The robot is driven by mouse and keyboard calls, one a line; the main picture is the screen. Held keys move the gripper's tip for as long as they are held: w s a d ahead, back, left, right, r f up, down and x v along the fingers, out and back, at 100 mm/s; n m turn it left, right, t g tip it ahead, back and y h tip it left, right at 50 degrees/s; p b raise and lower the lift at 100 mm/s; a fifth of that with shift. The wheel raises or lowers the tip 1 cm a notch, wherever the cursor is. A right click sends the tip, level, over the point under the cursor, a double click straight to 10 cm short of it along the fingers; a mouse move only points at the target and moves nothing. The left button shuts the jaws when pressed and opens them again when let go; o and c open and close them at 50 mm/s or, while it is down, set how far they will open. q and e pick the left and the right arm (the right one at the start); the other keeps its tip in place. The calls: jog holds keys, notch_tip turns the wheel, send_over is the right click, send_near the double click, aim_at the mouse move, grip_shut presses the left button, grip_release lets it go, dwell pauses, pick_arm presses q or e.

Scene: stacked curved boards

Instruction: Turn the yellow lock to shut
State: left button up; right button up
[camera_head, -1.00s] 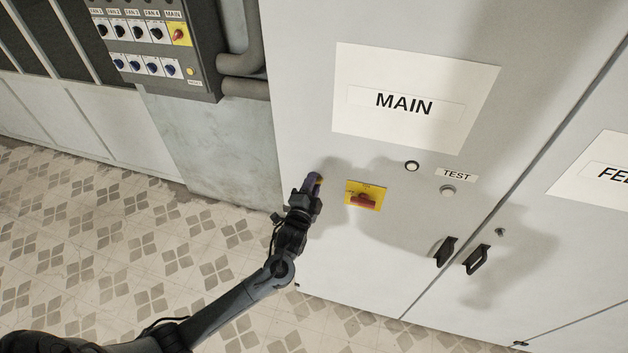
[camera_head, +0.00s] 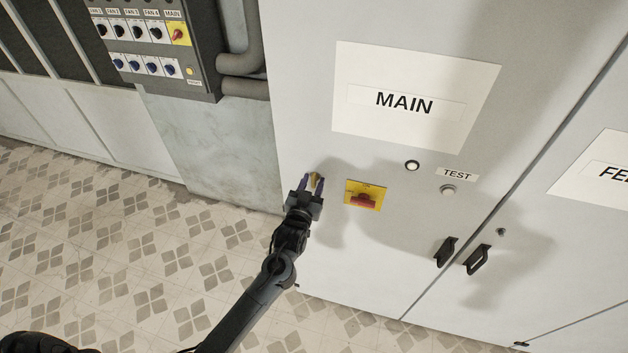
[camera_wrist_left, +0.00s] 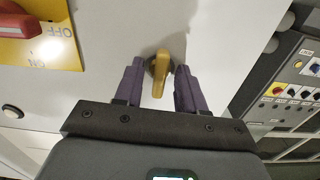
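The yellow lock (camera_wrist_left: 158,72) is a small yellow lever on a round dark mount on the pale cabinet door. In the left wrist view it stands between the two purple fingers of my left gripper (camera_wrist_left: 157,84), with a gap on each side. The fingers are apart and do not appear to touch it. In the head view the lock (camera_head: 314,180) shows as a small yellow patch between the fingertips of my left gripper (camera_head: 313,183), near the cabinet's left edge. My right gripper is not in view.
A yellow plate with a red switch (camera_head: 365,195) is just right of the gripper. A black handle (camera_head: 445,251), a TEST button (camera_head: 448,190) and the MAIN sign (camera_head: 417,100) are on the cabinet. A grey switch panel (camera_head: 150,45) hangs at the upper left.

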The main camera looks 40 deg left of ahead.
aim_at(313, 183)
pick_arm(q)
jog(key=shift+s+d+r+p, duration=0.1)
jog(key=shift+s+d+p, duration=0.1)
jog(key=shift+s+p, duration=0.3)
jog(key=p+v, duration=0.2)
jog(key=v, duration=0.2)
jog(key=shift+s, duration=0.1)
jog(key=shift+p+v, duration=0.6)
jog(key=shift+v, duration=0.3)
